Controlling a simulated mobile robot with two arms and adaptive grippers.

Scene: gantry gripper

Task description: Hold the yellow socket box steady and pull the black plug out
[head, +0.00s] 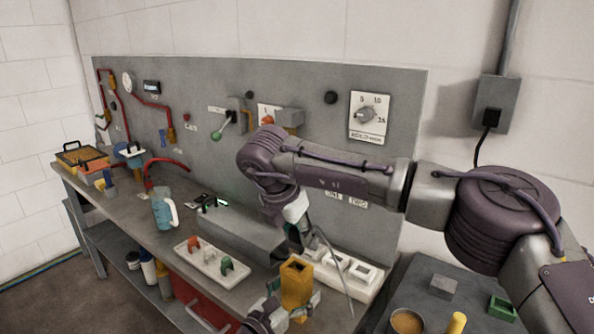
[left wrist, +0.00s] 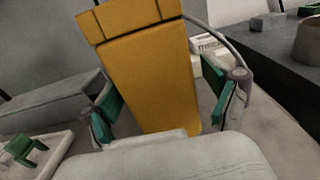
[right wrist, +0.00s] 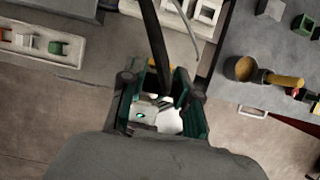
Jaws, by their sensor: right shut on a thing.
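The yellow socket box (head: 296,287) stands upright at the front edge of the bench. It fills the middle of the left wrist view (left wrist: 150,80). My left gripper (head: 286,308) is around its lower part, with a green-padded finger on each side and slim gaps between pads and box, so it looks open. My right gripper (head: 300,238) is above the box, pointing down. In the right wrist view (right wrist: 163,105) its fingers are shut on the black plug, with its dark cable (right wrist: 152,35) running up. The fingers hide most of the plug; whether it still touches the box I cannot tell.
A white tray with coloured pieces (head: 206,262) lies left of the box, and a grey block (head: 235,232) is behind it. A white switch strip (head: 345,272) is behind right. A dark side table (head: 415,283) with a cup (head: 406,321) stands at the right.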

